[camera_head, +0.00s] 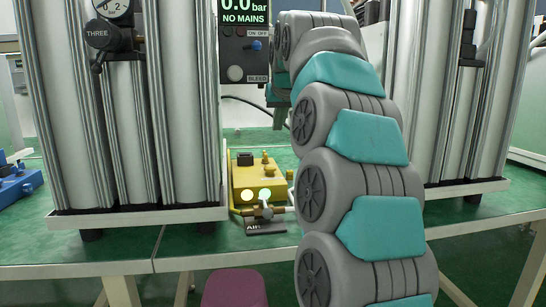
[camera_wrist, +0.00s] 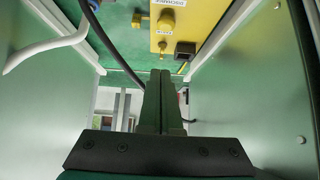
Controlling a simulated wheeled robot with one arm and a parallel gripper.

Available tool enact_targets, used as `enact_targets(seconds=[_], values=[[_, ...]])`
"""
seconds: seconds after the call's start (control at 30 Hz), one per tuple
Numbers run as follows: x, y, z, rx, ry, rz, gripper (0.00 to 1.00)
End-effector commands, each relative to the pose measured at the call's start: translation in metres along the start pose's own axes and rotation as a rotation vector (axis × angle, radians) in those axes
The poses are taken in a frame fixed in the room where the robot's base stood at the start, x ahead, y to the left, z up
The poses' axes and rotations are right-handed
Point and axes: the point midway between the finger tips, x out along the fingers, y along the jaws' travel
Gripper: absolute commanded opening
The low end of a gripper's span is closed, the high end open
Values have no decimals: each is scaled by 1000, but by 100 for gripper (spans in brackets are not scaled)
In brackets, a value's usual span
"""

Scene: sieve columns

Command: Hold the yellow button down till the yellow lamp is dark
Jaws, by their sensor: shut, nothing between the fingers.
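The yellow box (camera_head: 243,178) stands on the green bench between the two column racks. Two lamps on its front face are lit: the left lamp (camera_head: 247,195) glows pale yellow and the right lamp (camera_head: 265,194) looks greener. In the wrist view the box (camera_wrist: 203,14) carries a round yellow button (camera_wrist: 166,20) with a small label beside it. My gripper (camera_wrist: 168,86) is shut and empty, its fingertips apart from the button and short of the box in that view. In the head view my arm hides the gripper and part of the box's right side.
A black square fitting (camera_wrist: 184,50) and a small brass part (camera_wrist: 164,50) sit near the button. A black cable (camera_wrist: 115,45) runs to the left. Column racks (camera_head: 130,212) flank the box. A panel (camera_head: 244,40) reading "0.0 bar, NO MAINS" hangs above. A blue unit (camera_head: 18,187) stands far left.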

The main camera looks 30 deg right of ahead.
Motion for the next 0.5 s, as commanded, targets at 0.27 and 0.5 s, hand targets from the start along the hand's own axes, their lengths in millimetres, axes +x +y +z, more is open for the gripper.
enact_targets(seconds=[0.27,0.5], values=[[17,0,0,0,0,0,0],[64,0,1,0,-5,0,0]])
